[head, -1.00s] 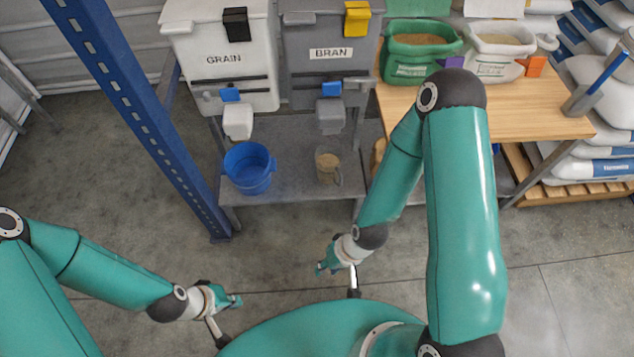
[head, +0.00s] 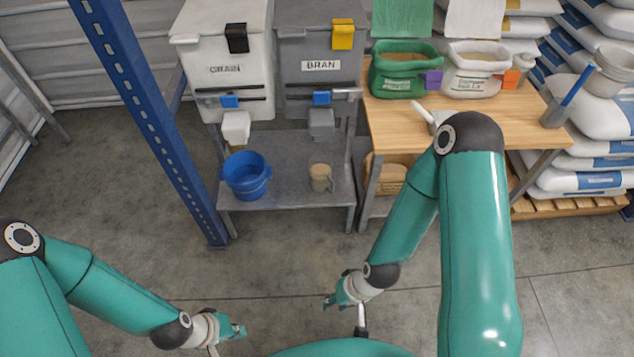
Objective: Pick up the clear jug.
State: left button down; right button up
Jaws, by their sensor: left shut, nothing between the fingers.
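The clear jug (head: 320,178) stands upright on the grey metal shelf (head: 285,188), below the BRAN hopper (head: 320,65). It looks tan inside, and its handle is on the right side. My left gripper (head: 238,331) is low at the left, shut and empty, well in front of the shelf. My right gripper (head: 329,301) is below the jug in the picture, clear of it; its fingers are too small to judge.
A blue bucket (head: 246,177) stands left of the jug, below the GRAIN hopper (head: 222,60). A blue post (head: 150,125) rises at left. A wooden table (head: 400,129) with a green sack (head: 403,72) and a white sack (head: 473,75) is at right. Open floor lies in front.

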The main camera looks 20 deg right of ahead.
aim_at(320, 168)
jog(key=z, duration=0.1)
jog(key=i, duration=0.9)
jog(key=u, duration=0.1)
